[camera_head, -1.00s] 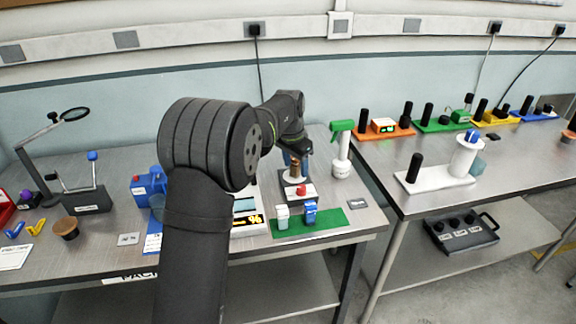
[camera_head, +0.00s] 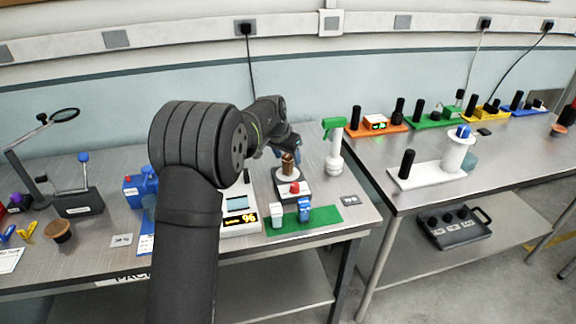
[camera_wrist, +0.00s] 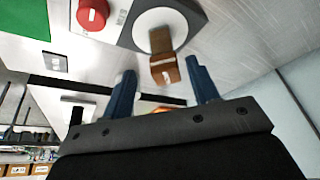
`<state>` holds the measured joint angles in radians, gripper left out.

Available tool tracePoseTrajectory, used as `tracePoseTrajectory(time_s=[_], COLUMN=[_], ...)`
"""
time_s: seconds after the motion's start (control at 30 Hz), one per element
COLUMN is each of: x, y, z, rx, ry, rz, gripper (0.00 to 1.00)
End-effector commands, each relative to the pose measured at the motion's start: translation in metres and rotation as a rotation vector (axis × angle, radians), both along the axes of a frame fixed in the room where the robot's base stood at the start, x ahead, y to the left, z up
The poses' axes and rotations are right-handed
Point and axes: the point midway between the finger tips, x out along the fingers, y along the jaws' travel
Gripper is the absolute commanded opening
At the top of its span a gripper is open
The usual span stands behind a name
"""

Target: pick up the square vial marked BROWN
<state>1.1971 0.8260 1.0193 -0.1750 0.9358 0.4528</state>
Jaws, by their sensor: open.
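A brown square vial (camera_head: 288,165) stands on the round white plate (camera_head: 280,176) of a small device with a red knob (camera_head: 294,188). In the wrist view the brown vial (camera_wrist: 164,68) shows near the white disc (camera_wrist: 182,25), in front of my fingers. I cannot read a mark on it. My gripper (camera_wrist: 163,90) is open, with one blue finger on each side of the vial's line, and nothing is held. In the head view my gripper (camera_head: 288,149) is just above and behind the vial.
A green mat (camera_head: 328,214) with a white vial (camera_head: 277,214) and a blue vial (camera_head: 304,209) lies in front of the device. A spray bottle (camera_head: 333,150) with a green head stands to the right. A scale (camera_head: 240,222) is to the left.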

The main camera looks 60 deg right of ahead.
Motion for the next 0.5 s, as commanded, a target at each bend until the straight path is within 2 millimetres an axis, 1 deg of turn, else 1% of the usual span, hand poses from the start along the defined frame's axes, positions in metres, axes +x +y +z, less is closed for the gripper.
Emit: tracePoseTrajectory(time_s=[0.17, 0.4, 0.5], x=[0.001, 0.005, 0.005], y=[-0.005, -0.020, -0.023], z=[-0.010, -0.041, -0.048], rx=[0.001, 0.001, 0.000], ry=[0.001, 0.001, 0.001], rz=[0.000, 0.000, -0.002], gripper=[0.55, 0.55, 0.55])
